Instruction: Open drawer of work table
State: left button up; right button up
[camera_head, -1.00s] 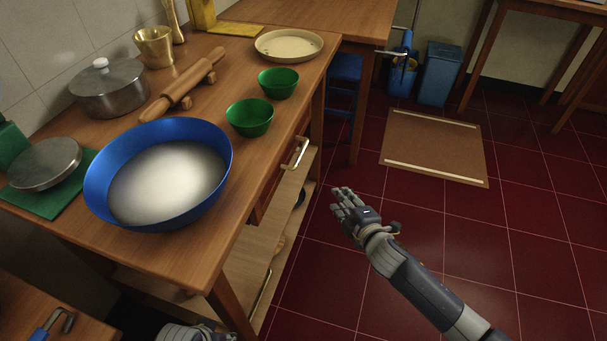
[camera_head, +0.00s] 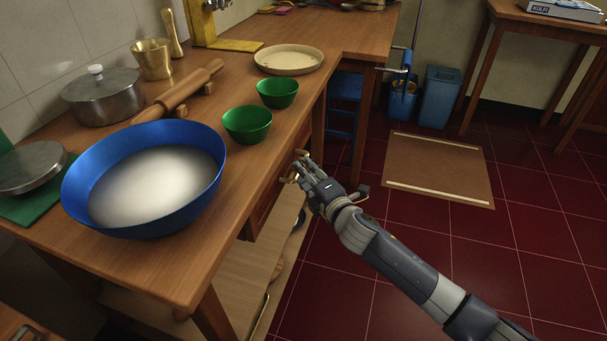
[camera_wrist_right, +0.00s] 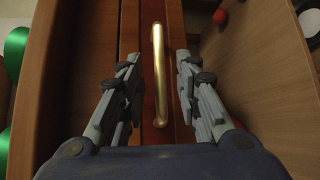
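The wooden work table (camera_head: 190,250) stands at the left in the head view. Its drawer (camera_head: 265,200) is in the side facing the aisle. The drawer's brass handle shows in the right wrist view (camera_wrist_right: 159,75) as a gold bar. My right gripper (camera_head: 302,170) is at the drawer front in the head view, partly covering the handle. In the right wrist view its fingers (camera_wrist_right: 158,85) are apart, one on each side of the handle, with gaps between. The drawer looks closed. My left gripper is not visible.
On the table stand a blue bowl (camera_head: 75,190) of white powder, two green bowls (camera_head: 247,124) (camera_head: 278,93), a pot (camera_head: 103,97) and a rolling pin (camera_head: 180,92). A lower shelf (camera_head: 240,275) is under the drawer.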

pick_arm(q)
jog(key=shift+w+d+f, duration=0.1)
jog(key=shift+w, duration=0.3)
pick_arm(e)
jog(key=shift+x, duration=0.85)
jog(key=shift+c, duration=0.3)
grip_shut()
